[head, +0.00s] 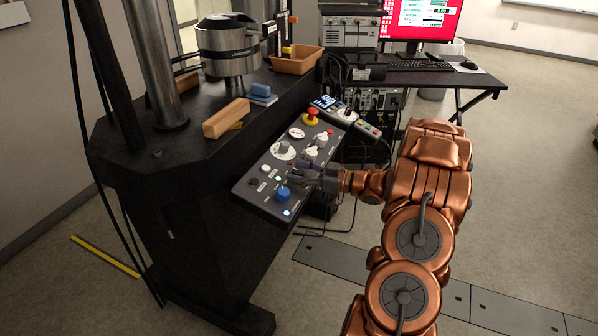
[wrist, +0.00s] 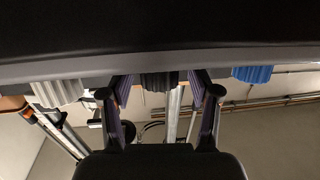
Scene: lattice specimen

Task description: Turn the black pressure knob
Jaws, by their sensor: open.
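The black knob (wrist: 158,82) is in the upper middle of the wrist view, sticking out of the panel face. My gripper (wrist: 161,92) is open, with one finger on each side of the black knob. I cannot tell whether either finger touches it. In the head view, my gripper (head: 305,175) reaches from the right over the lower part of the sloping control panel (head: 252,193). There the black knob is not clearly visible behind the gripper. A blue knob (wrist: 252,74) is to its right and a pale ribbed knob (wrist: 58,92) to its left in the wrist view.
White knobs (head: 320,140) and a red stop button (head: 311,115) sit farther up the panel. A wooden block (head: 226,119), a blue block (head: 262,95) and an orange tray (head: 297,61) rest on the black machine base. The floor at right is open.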

